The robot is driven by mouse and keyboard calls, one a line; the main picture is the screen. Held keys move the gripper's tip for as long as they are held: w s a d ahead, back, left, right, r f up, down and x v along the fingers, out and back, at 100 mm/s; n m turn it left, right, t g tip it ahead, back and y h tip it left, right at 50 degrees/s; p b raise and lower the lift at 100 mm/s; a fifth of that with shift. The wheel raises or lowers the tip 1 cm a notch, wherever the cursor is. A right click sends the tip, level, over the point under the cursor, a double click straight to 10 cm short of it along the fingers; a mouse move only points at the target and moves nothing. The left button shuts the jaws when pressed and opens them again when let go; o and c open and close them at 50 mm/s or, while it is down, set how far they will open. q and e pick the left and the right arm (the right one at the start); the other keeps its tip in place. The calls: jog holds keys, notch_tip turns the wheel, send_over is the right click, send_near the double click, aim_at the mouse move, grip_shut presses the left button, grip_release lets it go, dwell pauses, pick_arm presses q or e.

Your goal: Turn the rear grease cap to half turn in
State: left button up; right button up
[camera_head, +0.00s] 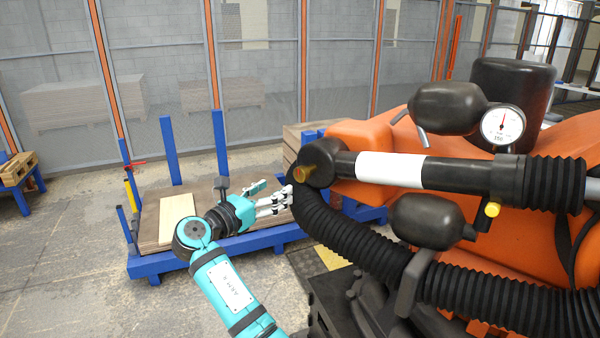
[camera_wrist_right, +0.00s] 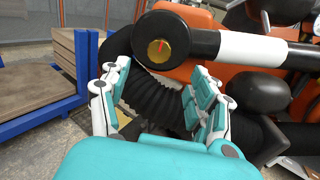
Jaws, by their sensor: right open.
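A round brass-yellow cap (camera_wrist_right: 159,50) with a red mark sits in the black end of a thick horizontal cylinder (camera_wrist_right: 190,38). In the right wrist view the mark points roughly upward. In the head view the cap (camera_head: 300,174) shows side-on at the cylinder's left end. My right gripper (camera_head: 284,199) is open and empty, just left of and below the cap. In the right wrist view its fingers (camera_wrist_right: 160,68) stand apart below the cap, not touching it.
A black ribbed hose (camera_wrist_right: 150,92) runs close behind my right fingers. Black rounded pods (camera_head: 447,108) and a dial gauge (camera_head: 503,128) sit on the orange machine (camera_head: 365,135). A blue rack (camera_head: 240,246) with boards (camera_head: 177,216) stands beyond my arm. Mesh fencing lines the back.

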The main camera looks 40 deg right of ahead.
aim_at(299, 176)
jog(key=p+x, duration=0.1)
jog(key=x, duration=1)
jog(key=shift+p, duration=0.35)
jog(key=c, duration=1.2)
jog(key=m+b, duration=0.1)
jog(key=m, duration=0.2)
jog(key=shift+f+m, duration=0.15)
jog(key=shift+m, duration=0.15)
jog(key=shift+m+b, duration=0.95)
jog(key=shift+m, duration=0.75)
